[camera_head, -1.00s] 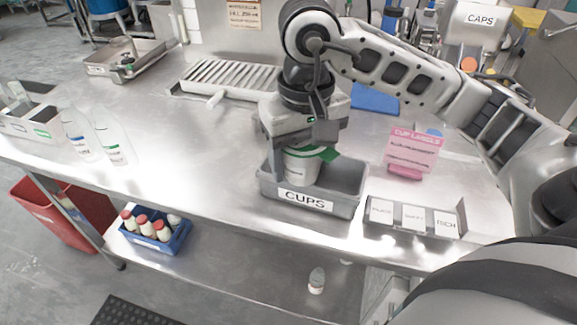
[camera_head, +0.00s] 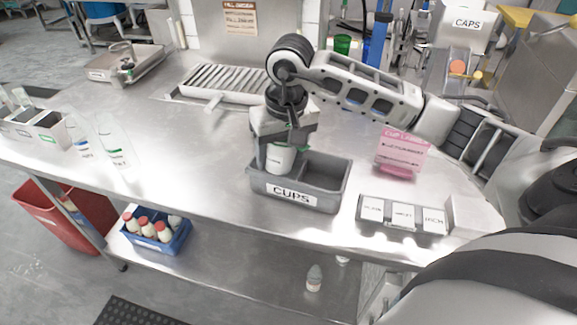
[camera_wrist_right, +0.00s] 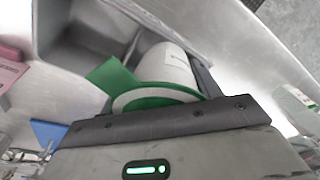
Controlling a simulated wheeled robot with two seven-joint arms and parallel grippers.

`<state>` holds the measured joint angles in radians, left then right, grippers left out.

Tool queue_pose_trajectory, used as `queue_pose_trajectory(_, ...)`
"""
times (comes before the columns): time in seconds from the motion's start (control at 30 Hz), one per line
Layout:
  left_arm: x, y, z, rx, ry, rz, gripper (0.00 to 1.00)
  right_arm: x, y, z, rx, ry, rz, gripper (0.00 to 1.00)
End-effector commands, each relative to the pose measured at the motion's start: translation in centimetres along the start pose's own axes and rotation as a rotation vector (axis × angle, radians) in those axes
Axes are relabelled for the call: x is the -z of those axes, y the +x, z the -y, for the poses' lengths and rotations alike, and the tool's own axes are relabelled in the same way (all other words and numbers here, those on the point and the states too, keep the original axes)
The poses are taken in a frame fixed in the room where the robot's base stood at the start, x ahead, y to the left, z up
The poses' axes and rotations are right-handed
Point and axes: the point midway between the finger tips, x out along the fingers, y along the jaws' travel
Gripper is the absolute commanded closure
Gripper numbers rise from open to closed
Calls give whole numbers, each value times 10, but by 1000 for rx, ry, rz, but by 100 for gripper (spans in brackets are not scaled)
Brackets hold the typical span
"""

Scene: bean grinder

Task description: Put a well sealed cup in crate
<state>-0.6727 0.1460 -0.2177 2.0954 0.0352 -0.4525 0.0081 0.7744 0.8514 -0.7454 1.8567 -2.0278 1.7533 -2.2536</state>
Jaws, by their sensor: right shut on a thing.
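A white cup (camera_head: 280,158) with a green lid is held in my right gripper (camera_head: 284,138). In the wrist view the cup (camera_wrist_right: 166,70) shows its white side, with the green lid rim and a green tab (camera_wrist_right: 116,76) near the dark jaw. The cup is upright in or just over the left compartment of the grey bin (camera_head: 294,198) labelled CUPS; its bottom is hidden behind the front wall. The right compartment looks empty. A blue crate (camera_head: 160,242) with several red-capped bottles sits on the lower shelf. My left gripper is not in view.
A pink CUP LABELS sign (camera_head: 401,152) and a label tray (camera_head: 402,214) stand right of the bin. Two clear bottles (camera_head: 112,145) and a sectioned box (camera_head: 38,130) are at left. The counter between the bottles and the bin is clear.

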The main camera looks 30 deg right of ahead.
Motion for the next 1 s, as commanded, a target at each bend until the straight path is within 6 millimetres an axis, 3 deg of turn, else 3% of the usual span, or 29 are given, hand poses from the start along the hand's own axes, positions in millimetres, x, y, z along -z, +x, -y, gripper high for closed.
queue_pose_trajectory(0.03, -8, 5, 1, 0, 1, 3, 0, -21, 48, -9, -65, 1, 78, 100)
queue_pose_trajectory(0.1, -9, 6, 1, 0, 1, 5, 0, -21, 48, -9, -65, 1, 78, 100)
queue_pose_trajectory(0.13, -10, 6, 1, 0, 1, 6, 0, -22, 49, -9, -66, 1, 79, 29)
queue_pose_trajectory(0.73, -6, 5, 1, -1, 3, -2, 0, -22, 44, -8, -59, -12, 83, 27)
queue_pose_trajectory(0.87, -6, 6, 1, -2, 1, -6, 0, -20, 28, -7, -58, -12, 83, 27)
queue_pose_trajectory(1.0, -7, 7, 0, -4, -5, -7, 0, -18, -2, -6, -61, -10, 81, 27)
